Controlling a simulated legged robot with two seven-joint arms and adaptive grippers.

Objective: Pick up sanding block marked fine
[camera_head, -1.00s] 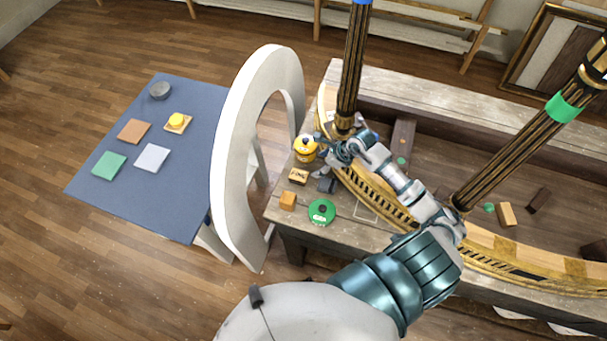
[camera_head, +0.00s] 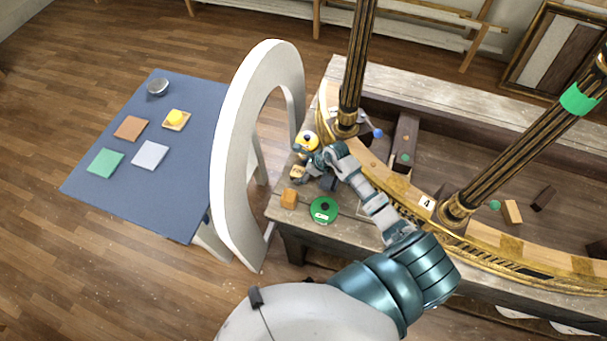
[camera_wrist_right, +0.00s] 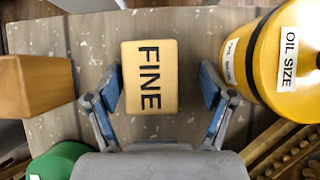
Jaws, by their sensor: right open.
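The sanding block marked FINE (camera_wrist_right: 150,77) is a tan block with black lettering on its top. In the right wrist view it lies on the worn wooden bench, between my two blue-padded fingers. My right gripper (camera_wrist_right: 160,90) is open around it, with a gap visible on each side. In the head view the block (camera_head: 298,173) is partly covered by my right gripper (camera_head: 305,162), which hangs over it. My left gripper is not in view.
A yellow tin labelled OIL SIZE (camera_wrist_right: 275,65) stands close right of the fingers. A plain orange-tan block (camera_wrist_right: 35,87) lies to the left, and a green round tin (camera_head: 323,209) sits nearby. A white arch (camera_head: 232,150) stands left of the bench.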

